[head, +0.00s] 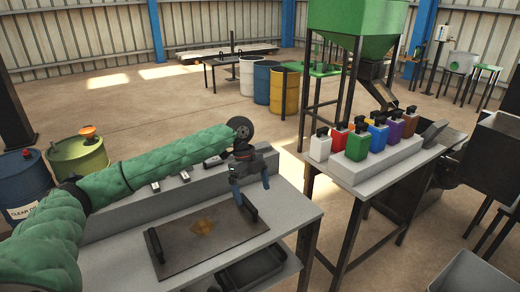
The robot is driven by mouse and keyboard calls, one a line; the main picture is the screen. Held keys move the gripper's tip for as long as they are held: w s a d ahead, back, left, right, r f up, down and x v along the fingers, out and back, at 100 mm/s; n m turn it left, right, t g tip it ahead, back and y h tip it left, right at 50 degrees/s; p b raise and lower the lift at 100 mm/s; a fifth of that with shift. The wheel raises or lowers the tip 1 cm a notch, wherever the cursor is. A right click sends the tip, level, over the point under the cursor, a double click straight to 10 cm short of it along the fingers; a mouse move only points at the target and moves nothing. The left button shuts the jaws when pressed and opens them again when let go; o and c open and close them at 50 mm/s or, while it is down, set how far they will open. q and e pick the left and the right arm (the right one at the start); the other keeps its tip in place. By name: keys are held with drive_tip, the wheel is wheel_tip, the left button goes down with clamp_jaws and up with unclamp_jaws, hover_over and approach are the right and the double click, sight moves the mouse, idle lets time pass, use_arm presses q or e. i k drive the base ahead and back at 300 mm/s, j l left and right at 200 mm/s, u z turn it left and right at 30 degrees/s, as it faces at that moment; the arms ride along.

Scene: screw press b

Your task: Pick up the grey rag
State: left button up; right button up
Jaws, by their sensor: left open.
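I cannot make out a grey rag for certain in the head view. My left arm, in a green quilted sleeve, reaches in from the left. My left gripper (251,186) is open and points down, with nothing seen between its fingers. It is above the far right part of the near table (296,212), by the far handle of a dark metal plate (185,255). The plate has two black handles and a brown stain (203,227). The arm hides part of the raised grey ledge behind the plate. My right gripper is not in view.
Small metal items (184,176) and a dark wheel (241,128) are at the ledge. A black tray (250,270) sits below the tabletop. Several coloured containers (357,146) stand on a block on the right table (395,180). Drums (80,155) stand at left.

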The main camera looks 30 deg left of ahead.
sight(264, 147)
drive_tip(key=i+j, duration=0.5)
drive_tip(key=i, duration=0.15)
drive_tip(key=i+j, duration=0.55)
drive_tip(key=i, duration=0.15)
